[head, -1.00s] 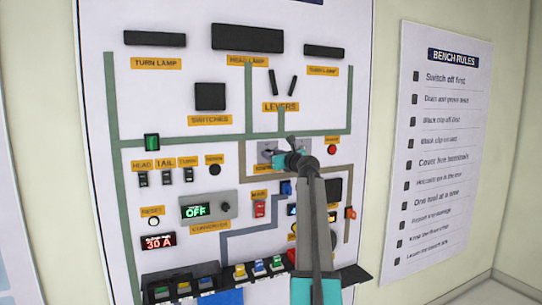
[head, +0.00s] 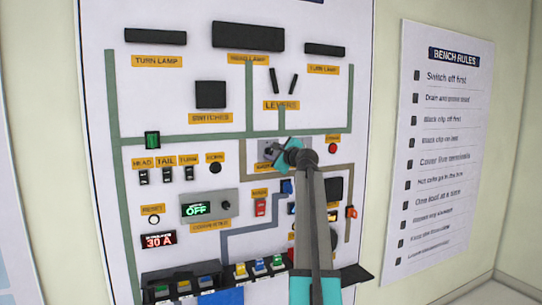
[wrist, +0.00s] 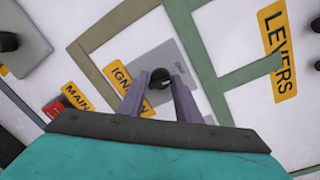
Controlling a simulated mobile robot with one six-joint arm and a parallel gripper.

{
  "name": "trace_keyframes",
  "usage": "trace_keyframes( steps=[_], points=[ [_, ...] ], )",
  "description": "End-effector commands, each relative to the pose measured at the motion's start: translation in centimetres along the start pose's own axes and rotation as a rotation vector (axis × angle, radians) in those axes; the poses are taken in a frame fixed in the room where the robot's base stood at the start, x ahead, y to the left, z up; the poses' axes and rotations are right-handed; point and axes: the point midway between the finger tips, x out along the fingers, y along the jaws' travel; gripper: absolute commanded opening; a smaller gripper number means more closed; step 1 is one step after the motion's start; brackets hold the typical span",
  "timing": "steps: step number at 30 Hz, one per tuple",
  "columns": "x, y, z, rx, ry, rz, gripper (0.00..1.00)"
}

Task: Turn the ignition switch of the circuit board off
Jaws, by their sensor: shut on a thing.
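The circuit board (head: 225,105) is a tall white wall panel with coloured wiring lines. Its ignition switch is a black knob (wrist: 158,91) on a grey plate (wrist: 180,58), with a yellow IGNITION label (wrist: 125,88) beside it. The word OFF is printed on the plate. My gripper (wrist: 159,77) has its two fingers shut on the knob, one on each side. In the head view my teal gripper (head: 283,155) reaches the plate (head: 265,147) and hides much of the switch. I cannot tell the knob's exact setting.
The MAIN switch (head: 260,207) is red, below the ignition. The converter (head: 209,207) reads OFF, and a red display (head: 158,240) reads 30 A. A black ledge (head: 215,283) with coloured blocks runs along the bottom. A rules poster (head: 440,150) hangs at right.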

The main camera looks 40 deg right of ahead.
Motion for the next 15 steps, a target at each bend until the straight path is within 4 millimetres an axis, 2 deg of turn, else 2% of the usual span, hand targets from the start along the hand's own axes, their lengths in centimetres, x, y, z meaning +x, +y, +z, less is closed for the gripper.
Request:
trace_keyframes(
  steps=[6, 15],
  points=[
    [0.09, -0.42, 0.47, -0.139, 0.007, -0.01, 0.08],
    [0.07, -0.48, 0.52, -0.224, 0.015, -0.009, 0.08]
  ],
)
